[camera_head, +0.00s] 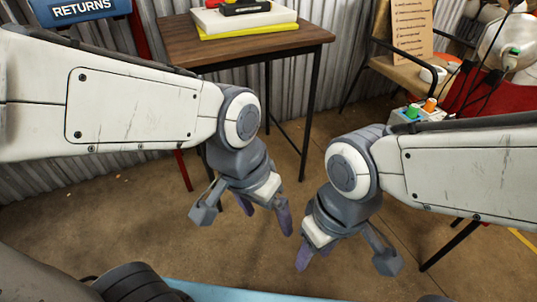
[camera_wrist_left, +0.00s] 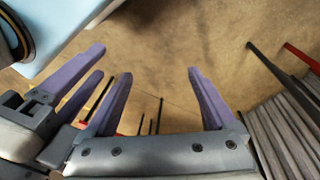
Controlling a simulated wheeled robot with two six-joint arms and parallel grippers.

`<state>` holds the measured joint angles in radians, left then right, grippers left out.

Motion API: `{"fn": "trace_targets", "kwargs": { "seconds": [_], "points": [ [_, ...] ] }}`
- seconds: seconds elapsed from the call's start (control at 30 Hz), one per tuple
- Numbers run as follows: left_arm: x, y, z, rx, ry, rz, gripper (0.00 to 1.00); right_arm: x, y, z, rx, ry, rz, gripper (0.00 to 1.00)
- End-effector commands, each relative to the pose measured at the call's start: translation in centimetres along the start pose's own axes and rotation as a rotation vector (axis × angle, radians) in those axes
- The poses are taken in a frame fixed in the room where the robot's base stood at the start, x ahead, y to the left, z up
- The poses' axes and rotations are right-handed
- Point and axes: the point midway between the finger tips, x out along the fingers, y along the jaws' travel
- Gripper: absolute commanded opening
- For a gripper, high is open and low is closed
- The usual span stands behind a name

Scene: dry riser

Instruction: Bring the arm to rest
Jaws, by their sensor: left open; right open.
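My left arm comes in from the left in the head view, and its gripper (camera_head: 266,216) hangs downward in the air with its purple fingers apart. My right arm comes in from the right, and its gripper (camera_head: 312,256) hangs just to the right and nearer to me. In the left wrist view the left gripper (camera_wrist_left: 159,76) is open with nothing between its fingers. The right gripper's purple fingers (camera_wrist_left: 92,64) also show there, close by on the left. Both grippers are empty over the floor.
A dark wooden table (camera_head: 180,48) with a yellow-and-white stack (camera_head: 245,20) stands at the back. A blue RETURNS sign (camera_head: 82,10) is at upper left. A chair (camera_head: 420,68) and a control box with colored knobs (camera_head: 418,114) are at right. Bare floor (camera_head: 110,220) lies below.

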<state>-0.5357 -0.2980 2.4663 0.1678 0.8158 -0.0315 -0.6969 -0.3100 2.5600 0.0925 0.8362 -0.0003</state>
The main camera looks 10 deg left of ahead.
Motion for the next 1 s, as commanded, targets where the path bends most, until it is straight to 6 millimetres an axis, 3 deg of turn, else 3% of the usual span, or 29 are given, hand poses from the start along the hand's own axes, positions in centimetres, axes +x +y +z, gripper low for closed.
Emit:
{"fn": "trace_targets", "kwargs": {
  "seconds": [0.03, 0.1, 0.2, 0.6, 0.77, 1.0],
  "points": [
    [0.8, 0.7, 1.8, 0.065, -0.044, -0.012, 0.9, 0.0, 0.0, 0.0, 0.0, 0.0, 0.0, 0.5],
    [1.5, 1.1, 3.6, 0.124, -0.086, -0.029, 0.9, 0.0, 0.0, 0.0, 0.0, 0.0, 0.0, 0.5],
    [1.9, 1.3, 4.8, 0.168, -0.115, -0.043, 0.9, 0.0, 0.0, 0.0, 0.0, 0.0, 0.0, 0.5],
    [1.5, 1.4, 4.9, 0.173, -0.12, -0.045, 0.9, -0.6, 0.0, 0.0, 0.0, 0.0, 0.0, 0.5],
    [-1.2, 1.7, 4.4, 0.172, -0.119, -0.044, 0.9, -3.2, -0.2, -0.2, 0.0, 0.0, 0.0, 0.5],
    [-8.7, 2.7, 3.2, 0.172, -0.119, -0.044, 0.9, -10.9, -0.8, -0.6, 0.0, 0.0, 0.0, 0.5]
  ]
}}
